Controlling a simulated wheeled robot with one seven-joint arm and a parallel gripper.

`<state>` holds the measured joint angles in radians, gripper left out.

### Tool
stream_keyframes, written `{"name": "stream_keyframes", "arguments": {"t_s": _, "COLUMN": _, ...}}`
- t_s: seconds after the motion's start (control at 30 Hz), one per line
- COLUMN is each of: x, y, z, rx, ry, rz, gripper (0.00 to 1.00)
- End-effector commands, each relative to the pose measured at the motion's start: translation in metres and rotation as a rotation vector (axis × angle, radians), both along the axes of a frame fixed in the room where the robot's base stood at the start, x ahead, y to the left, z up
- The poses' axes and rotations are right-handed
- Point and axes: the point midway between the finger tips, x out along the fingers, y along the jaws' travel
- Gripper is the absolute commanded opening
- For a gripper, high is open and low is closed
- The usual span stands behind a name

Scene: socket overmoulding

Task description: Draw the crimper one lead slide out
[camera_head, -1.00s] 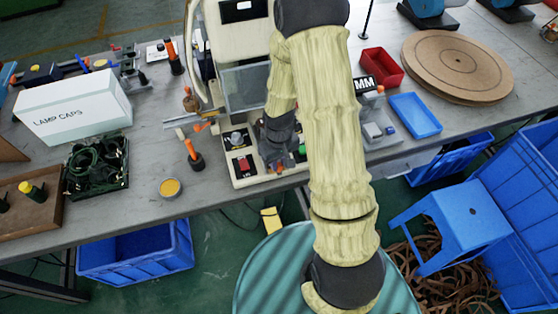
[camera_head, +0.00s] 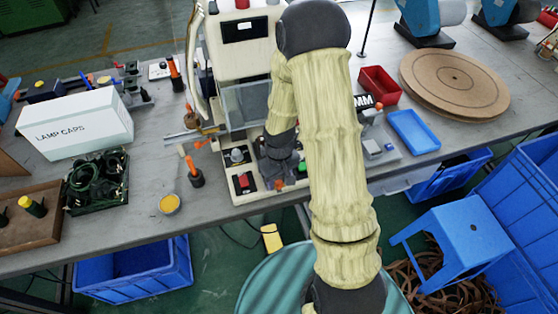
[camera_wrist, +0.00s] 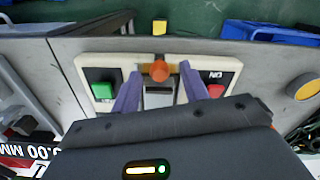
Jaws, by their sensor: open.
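The crimper (camera_head: 236,52) is the cream machine at the middle of the bench, with a clear guard and a front base holding a red and a green button. In the wrist view, an orange knob (camera_wrist: 159,71) sits on a brass-coloured strip (camera_wrist: 146,69) at the base's front edge, between the green button (camera_wrist: 103,91) and the red button (camera_wrist: 214,91). My gripper (camera_wrist: 161,73) is open, its two purple fingers on either side of the knob. I cannot tell whether they touch it. In the head view my arm hides part of the crimper and most of the gripper.
A screwdriver-like orange handle (camera_head: 195,171) stands left of the crimper, near a yellow tin (camera_head: 169,203). A blue tray (camera_head: 414,131) and red bin (camera_head: 380,84) are at right. A blue stool (camera_head: 455,238) stands on the floor. Bench space left of the crimper is partly clear.

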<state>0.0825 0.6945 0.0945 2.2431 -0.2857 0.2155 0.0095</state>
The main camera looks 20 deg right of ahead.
Motion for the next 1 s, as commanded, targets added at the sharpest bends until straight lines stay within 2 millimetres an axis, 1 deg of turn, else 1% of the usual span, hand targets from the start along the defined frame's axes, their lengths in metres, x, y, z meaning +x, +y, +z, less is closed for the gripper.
{"name": "stream_keyframes", "arguments": {"t_s": 0.17, "x": 0.001, "y": 0.0, "z": 0.024, "rx": 0.0, "ry": -0.004, "rz": -0.002, "gripper": 0.45}}
{"name": "stream_keyframes", "arguments": {"t_s": 0.27, "x": 0.001, "y": -0.001, "z": 0.043, "rx": 0.0, "ry": -0.005, "rz": -0.003, "gripper": 0.45}}
{"name": "stream_keyframes", "arguments": {"t_s": 0.8, "x": 0.0, "y": 0.002, "z": 0.146, "rx": -0.001, "ry": -0.001, "rz": 0.004, "gripper": 0.45}}
{"name": "stream_keyframes", "arguments": {"t_s": 0.9, "x": 0.0, "y": 0.002, "z": 0.159, "rx": -0.001, "ry": 0.0, "rz": 0.006, "gripper": 0.45}}
{"name": "stream_keyframes", "arguments": {"t_s": 1.0, "x": 0.0, "y": 0.002, "z": 0.166, "rx": -0.001, "ry": 0.002, "rz": 0.005, "gripper": 0.45}}
